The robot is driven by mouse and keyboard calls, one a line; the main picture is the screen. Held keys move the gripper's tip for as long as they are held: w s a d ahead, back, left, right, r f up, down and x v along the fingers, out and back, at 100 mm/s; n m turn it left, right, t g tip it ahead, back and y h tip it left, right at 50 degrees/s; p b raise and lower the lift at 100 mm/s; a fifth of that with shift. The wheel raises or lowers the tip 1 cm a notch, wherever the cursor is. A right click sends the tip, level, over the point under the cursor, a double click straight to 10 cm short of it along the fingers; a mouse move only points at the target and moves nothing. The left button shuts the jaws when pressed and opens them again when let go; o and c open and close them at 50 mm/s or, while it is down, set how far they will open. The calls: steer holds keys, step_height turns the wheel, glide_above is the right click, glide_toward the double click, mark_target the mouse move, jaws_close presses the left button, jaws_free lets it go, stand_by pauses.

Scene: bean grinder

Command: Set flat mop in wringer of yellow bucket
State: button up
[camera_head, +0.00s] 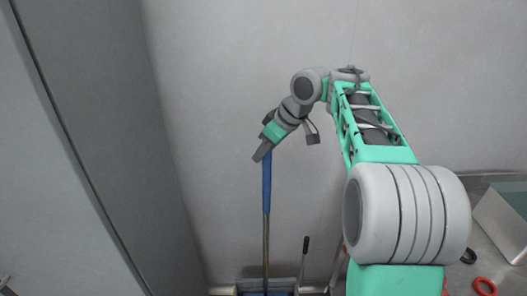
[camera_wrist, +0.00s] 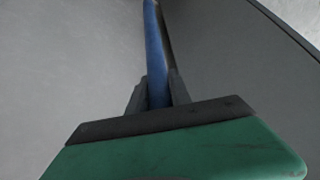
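The mop's blue handle grip (camera_head: 266,183) hangs nearly upright in front of the grey wall, with a thinner tan pole (camera_head: 266,235) below it. My gripper (camera_head: 262,153) is at the top of the blue grip. In the wrist view the two dark fingers of my gripper (camera_wrist: 158,92) close around the blue handle (camera_wrist: 154,45), one on each side. The mop's flat head is not clearly seen; the pole runs down to the bottom edge of the head view. The yellow bucket and its wringer cannot be made out clearly; only a pale rim (camera_head: 222,290) shows there.
A thin dark-topped lever (camera_head: 305,250) stands just right of the pole. A tall grey panel (camera_head: 110,110) fills the left side. At the lower right, a grey surface holds a pale box (camera_head: 500,222) and a red ring (camera_head: 484,286). The wall is close behind the mop.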

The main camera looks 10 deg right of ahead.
steer(key=o, duration=0.4)
steer(key=shift+c, duration=0.2)
steer(key=p+v, duration=0.5)
steer(key=v, duration=0.7)
steer(key=s+a+f+m, duration=0.3)
steer(key=s+a+m, duration=0.15)
steer(key=a, duration=0.25)
steer(key=s+d+f+m+h, duration=0.2)
steer(key=s+f, duration=0.4)
steer(key=s, duration=0.1)
steer(key=s+d+f+m+h, duration=0.1)
steer(key=s+f+m+h, duration=0.1)
steer(key=s+f, duration=0.5)
steer(key=shift+s+d, duration=0.35)
steer(key=shift+d, duration=0.05)
steer(key=shift+r+m, duration=0.1)
steer(key=shift+m, duration=0.15)
